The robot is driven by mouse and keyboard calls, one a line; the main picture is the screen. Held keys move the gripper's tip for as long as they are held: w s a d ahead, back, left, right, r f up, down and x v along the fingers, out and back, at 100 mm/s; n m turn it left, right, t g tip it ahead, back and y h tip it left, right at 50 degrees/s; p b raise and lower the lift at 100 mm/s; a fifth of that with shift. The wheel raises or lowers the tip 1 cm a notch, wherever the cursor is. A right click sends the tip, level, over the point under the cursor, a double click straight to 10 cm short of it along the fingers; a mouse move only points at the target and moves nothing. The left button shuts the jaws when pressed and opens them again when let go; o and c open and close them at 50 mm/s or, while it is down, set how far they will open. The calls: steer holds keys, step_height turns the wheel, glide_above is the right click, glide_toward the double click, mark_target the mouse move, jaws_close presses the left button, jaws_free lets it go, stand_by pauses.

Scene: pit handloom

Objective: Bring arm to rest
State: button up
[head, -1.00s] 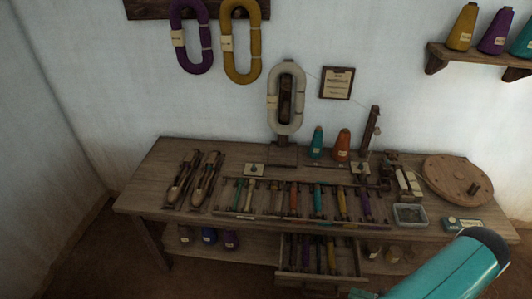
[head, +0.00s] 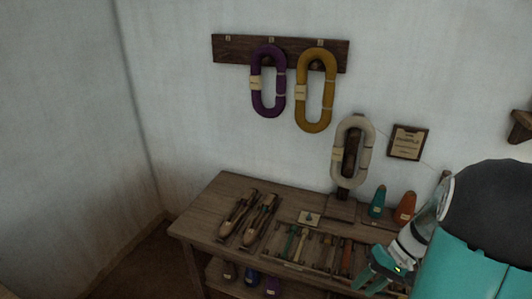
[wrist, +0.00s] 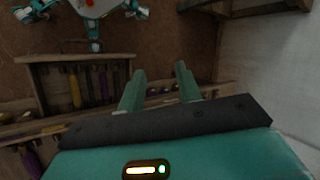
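My gripper (head: 374,279) shows at the lower right of the head view, in front of the right part of the wooden bench (head: 212,208). My teal arm covers the lower right corner and hides the bench's right end. In the wrist view, the two teal fingers of my gripper (wrist: 160,72) stand apart with nothing between them. Beyond them are brown floor and part of my own body at the top.
The bench carries shuttles (head: 238,212), a rack of bobbins (head: 300,244), a teal cone (head: 378,201) and an orange cone (head: 405,207). Purple (head: 256,92) and mustard (head: 301,95) hanks hang above. An open drawer (wrist: 80,84) of bobbins shows in the wrist view.

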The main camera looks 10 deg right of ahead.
steer(key=s+a+r+n+t+h, duration=0.3)
steer(key=a+r+h, duration=0.4)
steer(key=a+r, duration=1.1)
steer(key=s+a+t, duration=0.1)
steer(key=t, duration=0.1)
steer(key=shift+a+r+t, duration=0.25)
steer(key=shift+t, duration=0.05)
steer(key=shift+s, duration=0.1)
